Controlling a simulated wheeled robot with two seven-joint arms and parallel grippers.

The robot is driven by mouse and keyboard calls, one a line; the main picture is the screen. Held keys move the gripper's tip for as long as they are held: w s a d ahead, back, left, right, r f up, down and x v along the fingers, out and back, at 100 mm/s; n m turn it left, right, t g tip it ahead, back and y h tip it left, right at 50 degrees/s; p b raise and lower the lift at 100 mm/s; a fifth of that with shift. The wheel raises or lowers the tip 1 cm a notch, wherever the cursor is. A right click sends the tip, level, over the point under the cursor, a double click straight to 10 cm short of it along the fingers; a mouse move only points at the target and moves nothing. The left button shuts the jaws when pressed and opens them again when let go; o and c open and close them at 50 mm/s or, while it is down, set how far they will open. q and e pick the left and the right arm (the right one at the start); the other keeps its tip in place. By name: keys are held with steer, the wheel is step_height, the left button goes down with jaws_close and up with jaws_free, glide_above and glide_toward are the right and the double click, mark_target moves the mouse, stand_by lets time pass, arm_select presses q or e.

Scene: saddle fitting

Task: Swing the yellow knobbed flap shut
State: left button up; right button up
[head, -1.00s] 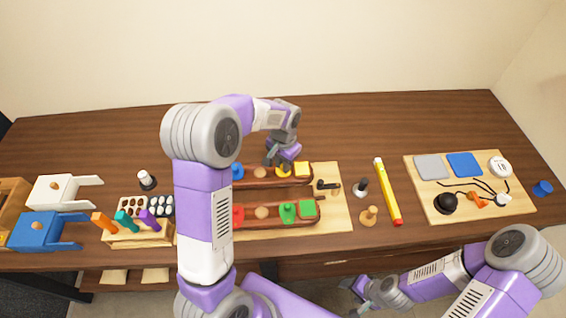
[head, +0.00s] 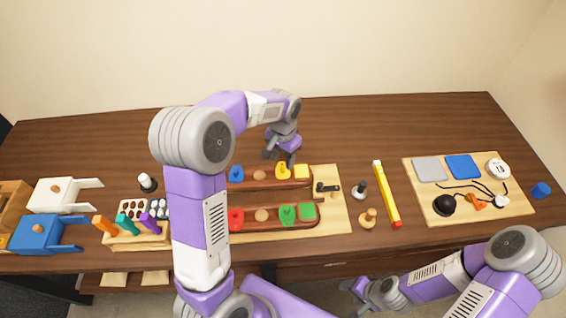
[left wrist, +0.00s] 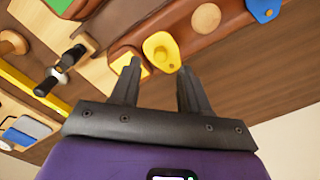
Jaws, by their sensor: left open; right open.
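The yellow flap (head: 283,171) with its round knob is on the far brown wooden piece, left of a yellow square (head: 302,171). In the left wrist view, the yellow flap (left wrist: 160,52) lies just beyond my fingertips, beside the partly hidden yellow square (left wrist: 124,66). My left gripper (head: 279,156) is open and empty, just behind the flap in the head view. Its fingertips (left wrist: 160,70) are apart, with nothing between them; contact with the flap cannot be told. My right gripper (head: 374,294) is open and empty at the front edge.
The near wooden piece (head: 270,222) carries red and green flaps and a green square. A blue flap (head: 236,174) is left on the far piece. The table behind is clear.

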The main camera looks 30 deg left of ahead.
mark_target(283, 168)
arm_select(q)
steer(key=shift+r, duration=1.5)
